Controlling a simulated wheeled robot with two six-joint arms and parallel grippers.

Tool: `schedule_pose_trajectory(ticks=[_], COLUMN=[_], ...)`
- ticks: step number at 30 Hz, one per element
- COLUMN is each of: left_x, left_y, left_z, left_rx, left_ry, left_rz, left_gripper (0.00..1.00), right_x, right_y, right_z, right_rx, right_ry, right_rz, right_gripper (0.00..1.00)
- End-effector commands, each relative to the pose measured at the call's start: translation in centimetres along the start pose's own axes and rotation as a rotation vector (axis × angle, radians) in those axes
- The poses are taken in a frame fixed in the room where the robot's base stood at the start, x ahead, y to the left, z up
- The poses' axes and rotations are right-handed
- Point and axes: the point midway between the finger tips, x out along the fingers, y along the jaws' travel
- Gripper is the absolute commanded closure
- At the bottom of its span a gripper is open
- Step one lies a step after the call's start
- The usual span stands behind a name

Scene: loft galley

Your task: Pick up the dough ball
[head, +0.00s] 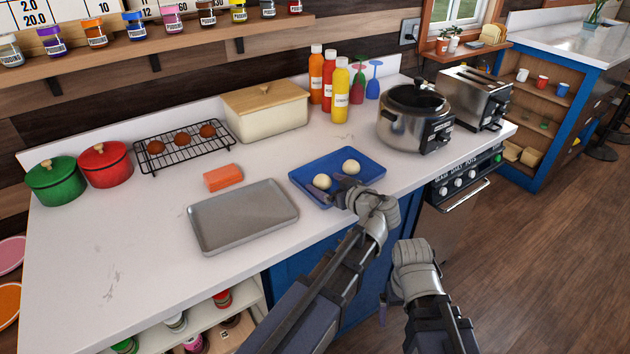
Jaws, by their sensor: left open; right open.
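Two pale dough balls sit on a blue tray (366,178): the nearer dough ball (321,181) is at the tray's left front, and the farther dough ball (351,167) is right of its middle. My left gripper (339,187) is open over the tray's front edge, its fingertips close to the nearer ball's right side. I cannot tell whether they touch it. My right gripper (383,308) hangs in front of the counter, away from the tray, open and mostly hidden behind its own wrist.
A grey metal tray (243,215) and an orange block (223,178) are left of the blue tray. A steel cooker (405,130) stands to the right. Sauce bottles (340,95) and a cream bread box (265,112) are behind. The counter's left front is clear.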

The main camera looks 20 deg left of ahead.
Motion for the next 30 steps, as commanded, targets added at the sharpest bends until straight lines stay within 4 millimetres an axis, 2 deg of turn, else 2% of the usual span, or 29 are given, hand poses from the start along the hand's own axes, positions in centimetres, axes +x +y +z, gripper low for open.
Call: schedule_pose_trajectory(ticks=[3,27,30], left_x=[-0.04,-0.02,-0.02], left_y=[-0.02,-0.04,-0.04], left_z=[-0.04,-0.03,-0.03], left_rx=[0.000,0.000,0.000], left_ry=[0.000,0.000,0.000], left_rz=[0.000,0.000,0.000], left_gripper=[0.00,0.89,0.89], right_x=[-0.05,-0.04,-0.04], right_y=[0.02,0.02,0.02], right_z=[0.04,0.03,0.03], right_rx=[0.000,0.000,0.000], right_ry=[0.000,0.000,0.000], right_rz=[0.000,0.000,0.000], right_gripper=[0.00,0.00,0.00])
